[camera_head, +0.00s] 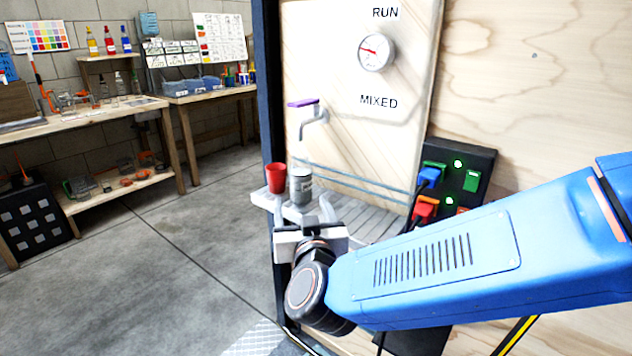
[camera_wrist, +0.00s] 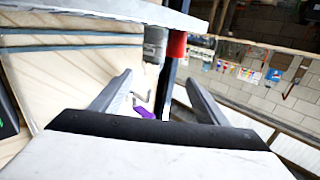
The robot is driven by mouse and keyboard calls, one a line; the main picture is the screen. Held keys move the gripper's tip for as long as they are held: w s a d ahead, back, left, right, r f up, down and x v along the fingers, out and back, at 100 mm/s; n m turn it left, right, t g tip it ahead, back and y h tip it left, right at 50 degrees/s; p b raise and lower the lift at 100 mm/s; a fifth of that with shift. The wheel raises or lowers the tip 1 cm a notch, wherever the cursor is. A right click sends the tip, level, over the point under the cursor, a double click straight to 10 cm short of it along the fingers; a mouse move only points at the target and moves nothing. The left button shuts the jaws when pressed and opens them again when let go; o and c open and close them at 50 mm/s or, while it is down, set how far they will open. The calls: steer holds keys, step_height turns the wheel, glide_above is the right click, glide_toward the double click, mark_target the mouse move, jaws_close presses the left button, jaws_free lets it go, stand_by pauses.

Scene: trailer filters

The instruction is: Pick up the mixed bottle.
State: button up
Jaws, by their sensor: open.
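The mixed bottle looks like a small grey bottle (camera_head: 301,188) with a pale band. It stands upright on a small ledge under a tap, right of a red cup (camera_head: 276,178). In the wrist view, which is upside down, the grey bottle (camera_wrist: 155,45) appears just ahead of the fingertips, in line with the gap between them. The red cup (camera_wrist: 177,46) is close beside it. My gripper (camera_head: 302,208) is open and empty, in front of the ledge; both fingers of my gripper (camera_wrist: 158,76) show. In the head view it may hide the bottle's base.
The ledge (camera_head: 262,198) continues right as a slatted grey tray (camera_head: 365,222). A tap with a purple handle (camera_head: 303,103) hangs above the bottle. A black box with plugs and green lights (camera_head: 458,165) is on the wall at right. Workbenches (camera_head: 110,112) stand far left, with open floor between.

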mark_target(299, 178)
steer(key=shift+h, duration=0.3)
steer(key=w, duration=0.8)
steer(key=w+a, duration=0.1)
steer(key=w, duration=0.3)
steer(key=shift+w+d+f, duration=0.1)
steer(key=shift+w, duration=2.5)
steer(key=shift+c, duration=0.3)
steer(key=c, duration=1.4)
